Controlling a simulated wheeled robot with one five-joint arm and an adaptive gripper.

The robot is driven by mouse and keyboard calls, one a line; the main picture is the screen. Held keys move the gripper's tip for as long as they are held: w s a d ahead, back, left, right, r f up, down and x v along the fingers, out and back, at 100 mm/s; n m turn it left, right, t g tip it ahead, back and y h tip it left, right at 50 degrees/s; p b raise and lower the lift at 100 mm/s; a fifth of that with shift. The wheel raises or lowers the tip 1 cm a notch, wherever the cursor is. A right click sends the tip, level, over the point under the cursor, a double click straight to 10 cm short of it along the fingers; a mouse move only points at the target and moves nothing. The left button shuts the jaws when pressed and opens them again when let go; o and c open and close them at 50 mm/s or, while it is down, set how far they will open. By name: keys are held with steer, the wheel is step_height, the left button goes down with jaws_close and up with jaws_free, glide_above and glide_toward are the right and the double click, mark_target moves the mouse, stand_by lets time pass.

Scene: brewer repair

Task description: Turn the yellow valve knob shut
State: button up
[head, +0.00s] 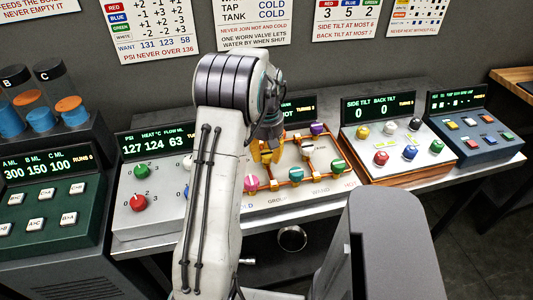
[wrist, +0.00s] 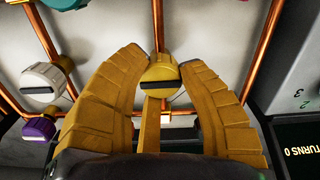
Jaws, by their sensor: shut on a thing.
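The yellow valve knob (wrist: 160,75) sits on a copper pipe of the white valve panel, with a dark bar lying level across its face in the wrist view. My gripper (wrist: 162,56) has its two ridged yellow fingers closed on either side of this knob. In the head view my gripper (head: 267,153) is at the left part of the valve panel (head: 330,205), and the yellow knob cannot be made out behind my arm and fingers. The valve panel's display (head: 303,110) is partly hidden by my arm.
A panel with a red knob (head: 139,203) stands left; a tilt panel (head: 400,150) stands right.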

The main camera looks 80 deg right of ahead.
mark_target(267, 154)
steer(key=shift+a+f, duration=0.2)
steer(key=shift+a, duration=0.05)
steer(key=o, duration=1.2)
steer(key=shift+d+r, duration=0.1)
steer(key=shift+r, duration=0.15)
steer(key=shift+d+r, duration=0.1)
steer(key=shift+r, duration=0.5)
step_height(267, 154, up, 11)
steer(key=shift+f, duration=0.2)
